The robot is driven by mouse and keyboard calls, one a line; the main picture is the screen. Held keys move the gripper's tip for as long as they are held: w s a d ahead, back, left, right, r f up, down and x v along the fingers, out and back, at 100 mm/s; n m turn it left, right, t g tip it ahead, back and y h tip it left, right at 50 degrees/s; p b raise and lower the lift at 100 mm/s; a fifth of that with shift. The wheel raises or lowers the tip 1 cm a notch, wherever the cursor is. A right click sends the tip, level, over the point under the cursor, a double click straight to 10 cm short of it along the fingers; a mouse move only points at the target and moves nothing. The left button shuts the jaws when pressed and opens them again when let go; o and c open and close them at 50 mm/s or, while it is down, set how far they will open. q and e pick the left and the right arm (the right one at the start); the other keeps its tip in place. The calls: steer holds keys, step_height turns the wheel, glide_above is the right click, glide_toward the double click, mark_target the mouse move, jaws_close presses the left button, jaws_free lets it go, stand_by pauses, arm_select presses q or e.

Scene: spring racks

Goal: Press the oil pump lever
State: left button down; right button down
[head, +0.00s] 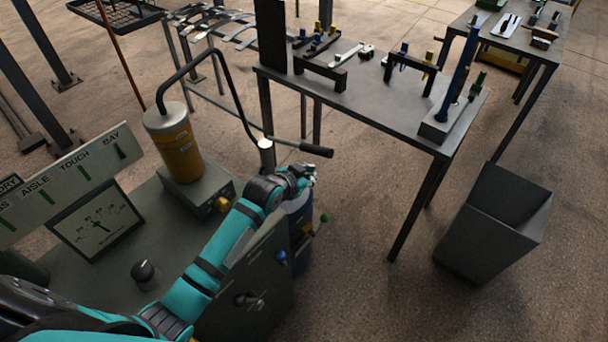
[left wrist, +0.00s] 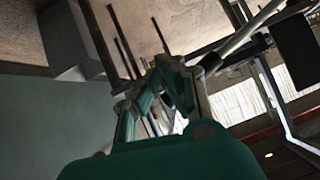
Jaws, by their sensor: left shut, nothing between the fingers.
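The oil pump lever (head: 317,150) is a thin metal rod with a black grip. It points right from a pale pump head (head: 266,145) and looks near level. A black hose curves from the pump head to a yellow-and-grey cylinder (head: 180,150). My left gripper (head: 310,172) is shut and empty, just below the lever's black grip in the head view. I cannot tell whether it touches the lever. In the left wrist view its fingers (left wrist: 168,92) are closed, and a pale rod (left wrist: 245,32) crosses beyond them. My right gripper is out of view.
A dark bench with a gauge (head: 97,221) and a labelled sign (head: 70,182) stands at the left. A blue drum (head: 298,215) is partly behind my arm. A grey table (head: 385,105) with tools stands behind, and a bin (head: 492,225) at the right. Floor between is clear.

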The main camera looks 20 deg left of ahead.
arm_select(q)
steer(key=v, duration=0.3)
steer(key=shift+d+r, duration=0.1)
steer(key=shift+r, duration=0.1)
stand_by(0.7)
